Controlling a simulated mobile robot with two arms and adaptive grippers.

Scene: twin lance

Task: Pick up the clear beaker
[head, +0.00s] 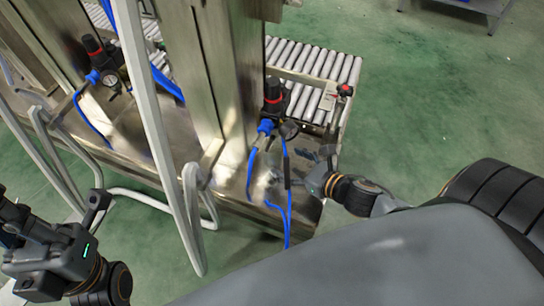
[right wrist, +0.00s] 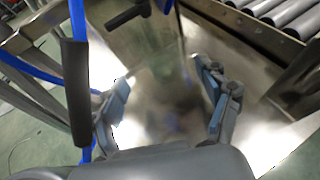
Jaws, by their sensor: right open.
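The clear beaker (right wrist: 155,78) shows only as a faint see-through shape between the fingers in the right wrist view; its outline is hard to make out against the shiny metal. My right gripper (right wrist: 162,76) is open, with one finger on each side of that shape. I cannot tell whether either finger touches it. In the head view my right gripper (head: 322,168) is at the right end of the metal bench, where the beaker is too faint to separate from the bench. My left gripper (head: 55,205) is at the lower left, fingers apart and empty.
The metal bench (head: 240,200) carries upright steel posts and a black regulator (head: 272,100) with blue hoses close to my right gripper. A black-sleeved hose (right wrist: 76,90) is left of the fingers. A roller conveyor (head: 315,75) lies behind. Green floor is free at right.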

